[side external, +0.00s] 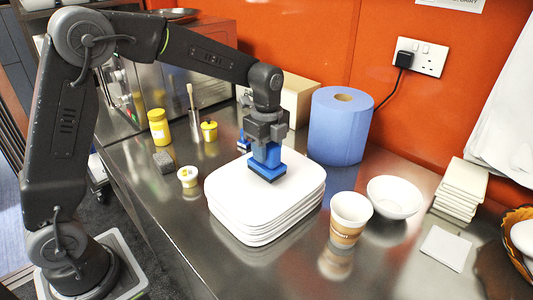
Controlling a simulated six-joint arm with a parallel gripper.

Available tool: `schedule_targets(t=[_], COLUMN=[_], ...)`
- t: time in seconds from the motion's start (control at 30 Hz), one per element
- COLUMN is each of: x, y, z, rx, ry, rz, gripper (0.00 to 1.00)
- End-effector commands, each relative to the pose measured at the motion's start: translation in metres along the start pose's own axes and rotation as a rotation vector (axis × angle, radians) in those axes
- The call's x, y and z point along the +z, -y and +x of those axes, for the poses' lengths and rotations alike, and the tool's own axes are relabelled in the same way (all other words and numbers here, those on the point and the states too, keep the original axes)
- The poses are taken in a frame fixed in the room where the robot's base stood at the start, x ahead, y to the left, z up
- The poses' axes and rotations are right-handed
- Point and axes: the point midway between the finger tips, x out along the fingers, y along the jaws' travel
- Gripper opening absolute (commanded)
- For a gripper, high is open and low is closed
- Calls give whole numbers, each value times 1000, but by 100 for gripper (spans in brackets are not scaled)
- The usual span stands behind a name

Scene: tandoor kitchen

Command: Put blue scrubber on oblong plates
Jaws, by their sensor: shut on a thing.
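The blue scrubber (267,163) has a blue body and a dark bottom layer. My gripper (266,143) is shut on its upper part from above. The scrubber is upright over the top plate of a stack of white oblong plates (228,194), near the middle of that plate. Its dark underside appears to meet the plate, but I cannot tell if it touches or hovers just above. The fingertips are partly hidden against the scrubber.
A blue paper roll (340,128) stands behind the plates. A paper cup (348,218) and a white bowl (394,197) are at the right. A small white tub (188,177), a grey block (163,161) and a yellow jar (158,127) stand left. The front counter is clear.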

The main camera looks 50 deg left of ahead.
Motion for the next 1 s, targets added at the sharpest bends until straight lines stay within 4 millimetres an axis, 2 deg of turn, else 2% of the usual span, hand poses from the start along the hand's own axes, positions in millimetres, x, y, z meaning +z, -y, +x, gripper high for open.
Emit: schedule_targets(t=[0.1,0.5,0.53,0.77,1.0], x=[0,1,1,1,1], y=[0,0,0,0,0], z=[12,17,17,16,16], rx=[0,-1,-1,-1,-2], ry=[0,0,0,0,0], rz=[0,0,0,0,0], gripper=[12,12,40,62,64])
